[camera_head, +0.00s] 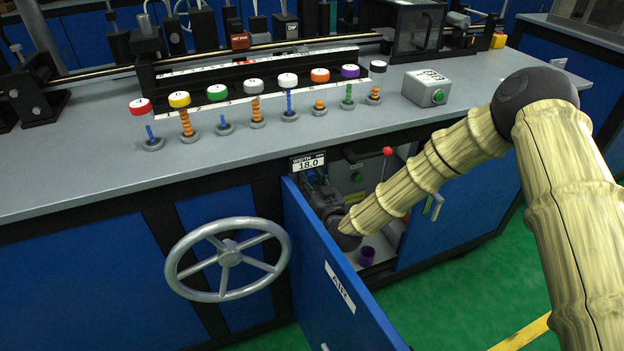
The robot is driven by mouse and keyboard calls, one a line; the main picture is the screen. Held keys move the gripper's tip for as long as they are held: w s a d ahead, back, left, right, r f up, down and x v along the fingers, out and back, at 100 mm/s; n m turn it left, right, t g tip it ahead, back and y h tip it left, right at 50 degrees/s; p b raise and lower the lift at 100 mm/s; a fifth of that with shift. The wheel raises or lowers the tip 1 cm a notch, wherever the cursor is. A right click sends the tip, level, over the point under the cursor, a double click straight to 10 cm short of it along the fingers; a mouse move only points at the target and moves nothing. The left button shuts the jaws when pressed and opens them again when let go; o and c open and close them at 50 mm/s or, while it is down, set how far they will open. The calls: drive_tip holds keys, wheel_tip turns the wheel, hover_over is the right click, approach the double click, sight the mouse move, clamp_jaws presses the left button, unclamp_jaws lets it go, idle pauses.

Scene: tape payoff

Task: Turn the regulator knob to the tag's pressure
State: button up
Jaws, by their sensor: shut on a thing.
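My arm reaches into the open cabinet under the bench, and my gripper (321,190) is inside it, behind the blue door. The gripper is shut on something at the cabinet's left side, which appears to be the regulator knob. The fingers and door edge hide most of the knob, so its setting cannot be read. A pressure tag cannot be made out.
The blue door (338,270) marked "AIR" stands open close to my gripper. A grey handwheel (229,256) stands left. Several coloured-cap posts (180,100) line the bench.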

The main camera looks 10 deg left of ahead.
drive_tip(key=n+p, duration=0.1)
drive_tip(key=n, duration=0.4)
drive_tip(key=shift+n+p, duration=0.3)
drive_tip(key=shift+p, duration=0.1)
idle(0.4)
drive_tip(key=o, duration=1)
drive_tip(key=shift+d, duration=0.1)
drive_tip(key=v, duration=1.2)
